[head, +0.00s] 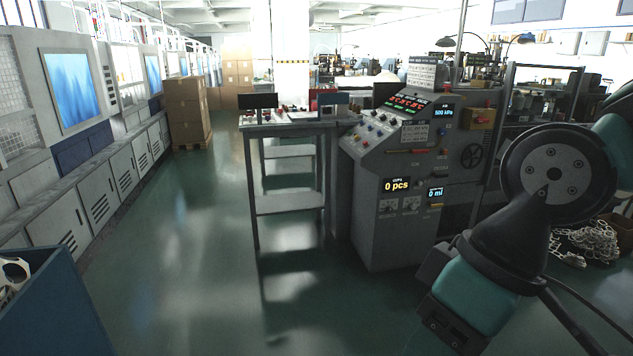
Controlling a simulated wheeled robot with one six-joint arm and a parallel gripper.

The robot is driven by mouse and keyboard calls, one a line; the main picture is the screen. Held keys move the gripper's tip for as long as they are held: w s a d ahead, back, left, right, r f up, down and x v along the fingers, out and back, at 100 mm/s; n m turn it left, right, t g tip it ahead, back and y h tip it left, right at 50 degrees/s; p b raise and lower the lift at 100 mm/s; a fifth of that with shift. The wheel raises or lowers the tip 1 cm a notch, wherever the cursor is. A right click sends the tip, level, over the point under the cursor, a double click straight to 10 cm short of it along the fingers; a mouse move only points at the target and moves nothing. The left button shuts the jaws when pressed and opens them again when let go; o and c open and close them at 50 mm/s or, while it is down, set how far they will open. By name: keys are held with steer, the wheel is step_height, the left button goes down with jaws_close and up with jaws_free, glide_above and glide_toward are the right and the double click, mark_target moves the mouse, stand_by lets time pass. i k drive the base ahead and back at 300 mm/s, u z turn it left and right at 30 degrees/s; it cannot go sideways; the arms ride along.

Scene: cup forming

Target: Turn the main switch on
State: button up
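The grey control machine (375,215) stands right of centre, with a sloped panel of knobs, buttons and lit displays. On its upper right side is a yellow box with a red knob (479,118), which looks like the main switch. Its lettering and its on or off position are too small to tell. My arm shows at the right, to the right of and in front of the machine. I cannot make out my gripper or its fingers in this view.
A grey table (290,205) with small items on top stands against the machine's left side. Grey cabinets (60,212) with blue screens line the left wall. A blue bin (62,305) is at lower left. Cardboard boxes (187,108) stand behind. The green floor between is clear.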

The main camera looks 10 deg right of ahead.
mark_target(480, 120)
steer(key=z, duration=0.1)
steer(key=i, duration=1.05)
steer(key=z, duration=0.95)
steer(key=i, duration=1.5)
steer(key=z, duration=0.45)
steer(key=i, duration=1.7)
steer(key=z, duration=0.05)
